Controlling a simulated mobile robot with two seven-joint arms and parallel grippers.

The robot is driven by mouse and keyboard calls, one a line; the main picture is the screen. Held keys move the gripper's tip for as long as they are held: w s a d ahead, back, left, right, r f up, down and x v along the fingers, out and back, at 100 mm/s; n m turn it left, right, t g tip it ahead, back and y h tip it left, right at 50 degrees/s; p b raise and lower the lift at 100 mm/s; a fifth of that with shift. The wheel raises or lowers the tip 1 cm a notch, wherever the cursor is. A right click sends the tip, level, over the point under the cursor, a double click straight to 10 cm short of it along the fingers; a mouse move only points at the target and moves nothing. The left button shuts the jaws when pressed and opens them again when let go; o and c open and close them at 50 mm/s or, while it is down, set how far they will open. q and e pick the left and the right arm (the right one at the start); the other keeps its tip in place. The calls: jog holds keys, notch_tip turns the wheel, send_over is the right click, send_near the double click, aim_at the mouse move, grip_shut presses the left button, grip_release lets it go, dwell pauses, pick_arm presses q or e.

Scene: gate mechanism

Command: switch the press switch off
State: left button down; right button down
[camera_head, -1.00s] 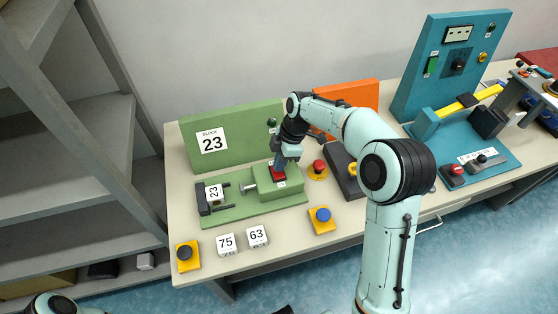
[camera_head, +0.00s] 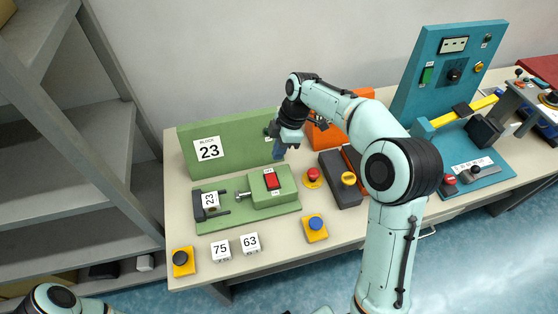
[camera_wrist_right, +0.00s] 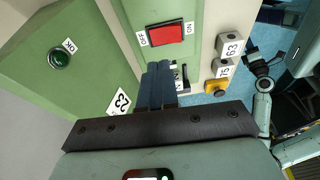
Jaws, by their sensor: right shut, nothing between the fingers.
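The press switch (camera_head: 272,180) is a red rocker on a green block (camera_head: 285,192) of the green gate base. It shows uncovered in the wrist view (camera_wrist_right: 165,34), with OFF marked on its left and ON on its right. I cannot tell which way the rocker is tilted. My right gripper (camera_head: 279,154) is shut and empty, its blue fingers apart from the switch and behind it, near the green panel. In the wrist view the shut fingers (camera_wrist_right: 157,85) point toward the switch block. Only part of my left arm shows at the lower left; its gripper is not seen.
A green panel (camera_head: 235,145) marked 23 stands behind, with a dark green OK lamp (camera_wrist_right: 60,60). A red button (camera_head: 313,174), a blue button (camera_head: 316,222) and number blocks 75 (camera_head: 221,249) and 63 (camera_head: 250,243) stand around the base. A teal station (camera_head: 440,70) stands at right.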

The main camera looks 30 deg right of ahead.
jog(key=shift+w+a+p+v, duration=0.1)
jog(key=shift+w+p+v, duration=0.05)
jog(key=shift+v, duration=0.8)
jog(key=shift+w+a+p+v, duration=0.1)
jog(key=shift+w+p+v, duration=0.05)
jog(key=shift+v, duration=0.75)
jog(key=shift+w+p+v, duration=0.15)
jog(key=shift+v, duration=0.8)
